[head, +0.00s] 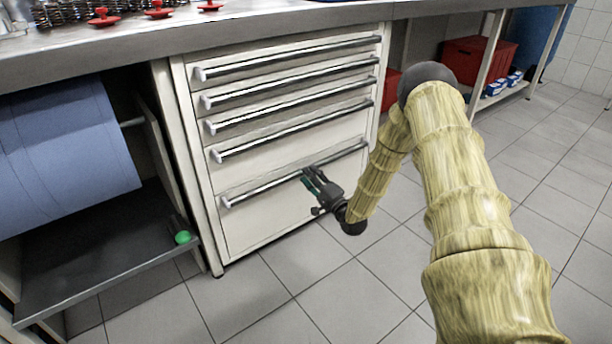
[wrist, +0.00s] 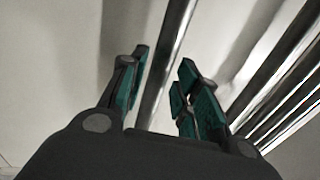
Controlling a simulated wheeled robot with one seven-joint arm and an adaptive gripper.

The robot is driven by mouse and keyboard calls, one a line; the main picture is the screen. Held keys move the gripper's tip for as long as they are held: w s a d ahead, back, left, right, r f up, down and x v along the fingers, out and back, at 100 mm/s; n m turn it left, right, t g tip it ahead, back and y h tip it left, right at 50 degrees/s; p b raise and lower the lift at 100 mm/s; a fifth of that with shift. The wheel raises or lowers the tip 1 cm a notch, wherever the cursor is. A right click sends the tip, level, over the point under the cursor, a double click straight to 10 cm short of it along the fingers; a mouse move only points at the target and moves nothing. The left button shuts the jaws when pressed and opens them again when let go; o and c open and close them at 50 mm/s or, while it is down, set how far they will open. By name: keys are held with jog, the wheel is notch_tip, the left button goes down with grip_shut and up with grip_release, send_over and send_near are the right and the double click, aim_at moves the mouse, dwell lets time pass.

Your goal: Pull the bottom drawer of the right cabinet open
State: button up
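The white cabinet (head: 179,97) has several stacked drawers, each with a long metal bar handle. The bottom drawer (head: 262,218) is the lowest front and looks shut, flush with the cabinet. Its bar handle (head: 262,188) runs across the top of that front. My gripper (head: 311,178) is at this handle, right of its middle. In the wrist view the handle bar (wrist: 166,62) passes between the two green-padded fingers of my gripper (wrist: 165,82). The fingers are apart, with gaps beside the bar, so the gripper is open around it.
The handles of the upper drawers (wrist: 290,75) lie close to the right finger. A blue roll (head: 65,150) and a dark shelf (head: 95,255) are left of the cabinet. The worktop (head: 250,20) overhangs it. The tiled floor (head: 290,300) in front is clear.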

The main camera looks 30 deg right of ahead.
jog(key=shift+b+x, duration=0.45)
jog(key=shift+x, duration=1.25)
jog(key=shift+c, duration=0.2)
grip_shut()
